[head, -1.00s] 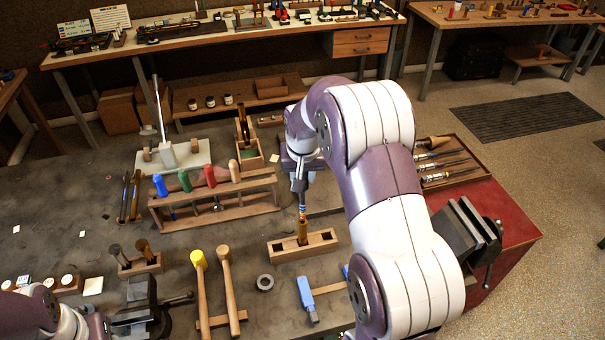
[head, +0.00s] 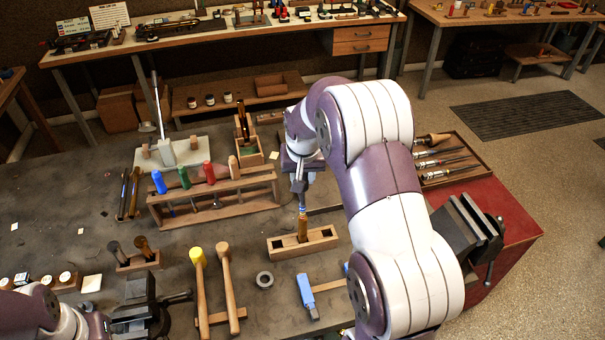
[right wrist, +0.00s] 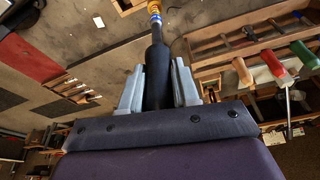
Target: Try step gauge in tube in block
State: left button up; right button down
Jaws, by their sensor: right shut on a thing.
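My right gripper (head: 300,184) is shut on the dark handle of the step gauge (right wrist: 157,70). In the right wrist view the gauge runs out from between the fingers to a blue band and yellow-brass bands. In the head view the gauge points straight down at the brass tube (head: 302,229), which stands upright in the wooden block (head: 284,248). The gauge's lower end meets the tube's top; how deep it sits cannot be told.
A wooden rack with colored-handled tools (head: 225,207) stands behind and left of the block. Two mallets (head: 212,290), a grey ring (head: 265,280) and a blue-headed hammer (head: 306,291) lie in front. A vise (head: 462,235) is at the right.

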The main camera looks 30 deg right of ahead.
jog(key=shift+f+b, duration=0.5)
jog(key=shift+f, duration=0.3)
dwell(0.7)
jog(key=shift+r, duration=0.1)
